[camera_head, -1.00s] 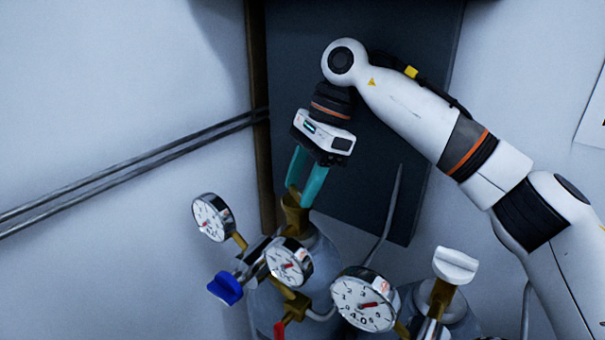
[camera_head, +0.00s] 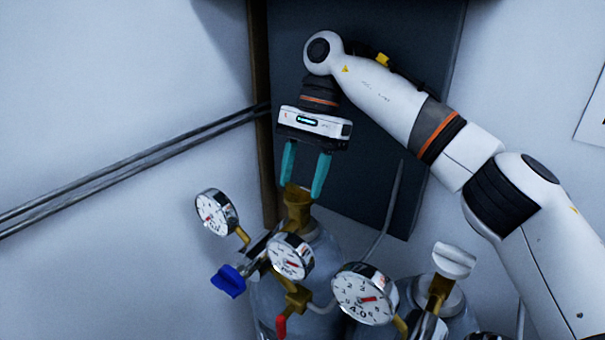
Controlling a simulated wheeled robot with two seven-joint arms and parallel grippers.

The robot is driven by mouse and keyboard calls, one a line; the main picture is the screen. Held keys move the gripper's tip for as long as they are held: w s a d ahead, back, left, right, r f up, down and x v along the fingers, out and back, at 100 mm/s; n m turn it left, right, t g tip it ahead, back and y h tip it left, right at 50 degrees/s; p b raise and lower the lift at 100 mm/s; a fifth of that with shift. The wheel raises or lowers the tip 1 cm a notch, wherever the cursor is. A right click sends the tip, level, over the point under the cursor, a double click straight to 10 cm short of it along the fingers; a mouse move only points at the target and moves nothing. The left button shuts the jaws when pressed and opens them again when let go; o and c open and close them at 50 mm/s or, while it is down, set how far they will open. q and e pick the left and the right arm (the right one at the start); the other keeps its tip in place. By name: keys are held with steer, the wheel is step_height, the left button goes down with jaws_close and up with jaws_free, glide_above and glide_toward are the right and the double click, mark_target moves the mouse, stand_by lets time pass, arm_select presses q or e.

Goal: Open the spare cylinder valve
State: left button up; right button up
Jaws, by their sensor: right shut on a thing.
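Two gas cylinders with brass valves stand side by side. My right gripper (camera_head: 301,190) reaches down from above to the left cylinder (camera_head: 322,255). Its two teal fingers are shut on the top of that cylinder's brass valve (camera_head: 298,212), one finger on each side. No handwheel shows there, and the tips partly hide the valve top. The right cylinder (camera_head: 462,312) has a white valve handle (camera_head: 455,260) on its brass stem. The picture does not label which cylinder is the spare. My left gripper is not in view.
Round gauges (camera_head: 216,212), (camera_head: 290,257) and (camera_head: 363,294) crowd in front of the cylinders. A blue knob (camera_head: 229,281) and a red lever (camera_head: 281,326) stick out below. A dark panel (camera_head: 375,120) stands behind. Pipes (camera_head: 130,166) run along the left wall.

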steer(key=shift+r, duration=0.2)
steer(key=o, duration=1)
steer(key=shift+f, duration=0.15)
step_height(320, 180, up, 10)
steer(key=shift+w, duration=0.1)
